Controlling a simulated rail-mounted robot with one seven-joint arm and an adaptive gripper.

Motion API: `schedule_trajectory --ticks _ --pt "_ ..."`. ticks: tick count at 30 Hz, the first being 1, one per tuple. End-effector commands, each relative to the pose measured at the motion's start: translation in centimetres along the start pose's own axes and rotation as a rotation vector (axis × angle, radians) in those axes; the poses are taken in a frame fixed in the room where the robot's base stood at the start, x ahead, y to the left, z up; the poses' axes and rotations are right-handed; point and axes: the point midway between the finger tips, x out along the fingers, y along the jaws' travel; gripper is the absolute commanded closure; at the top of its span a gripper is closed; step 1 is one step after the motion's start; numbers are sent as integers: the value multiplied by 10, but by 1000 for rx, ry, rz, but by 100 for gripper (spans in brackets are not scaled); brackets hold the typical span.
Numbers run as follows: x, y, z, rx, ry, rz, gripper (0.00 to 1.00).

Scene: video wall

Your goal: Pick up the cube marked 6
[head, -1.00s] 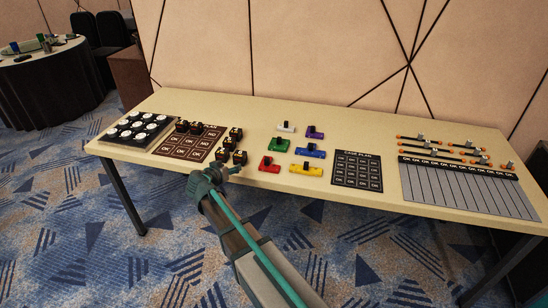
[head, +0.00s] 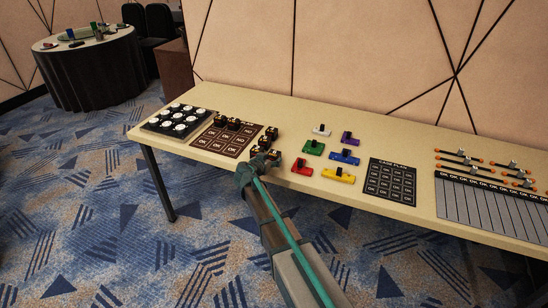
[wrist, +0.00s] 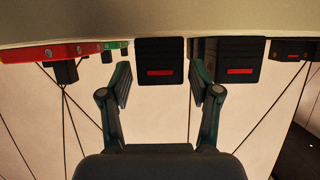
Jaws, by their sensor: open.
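Several small black cubes stand on the table, in a loose group (head: 271,133) right of the brown board and in a row (head: 227,123) on that board's back edge. No number is readable, so I cannot tell which cube is marked 6. My gripper (head: 264,160) is at the table's front edge by the loose group and hides part of it. The wrist view is upside down. There my gripper (wrist: 161,80) is open and empty. A black cube (wrist: 159,60) with a red bar shows beyond and between its fingers. A second such cube (wrist: 241,62) is to its right.
The brown board (head: 219,141) and a tray of white round pieces (head: 178,120) lie to the left. Coloured blocks, such as the red one (head: 302,167), and a dark grid board (head: 391,182) lie to the right. A striped board (head: 490,208) is further right.

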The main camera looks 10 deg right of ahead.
Motion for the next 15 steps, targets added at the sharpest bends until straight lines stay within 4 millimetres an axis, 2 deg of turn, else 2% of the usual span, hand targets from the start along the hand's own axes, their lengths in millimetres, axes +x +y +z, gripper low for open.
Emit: schedule_trajectory --ticks 7,15 --pt "35 -2 0 -1 0 2 38" --pt "39 0 2 0 0 1 38"
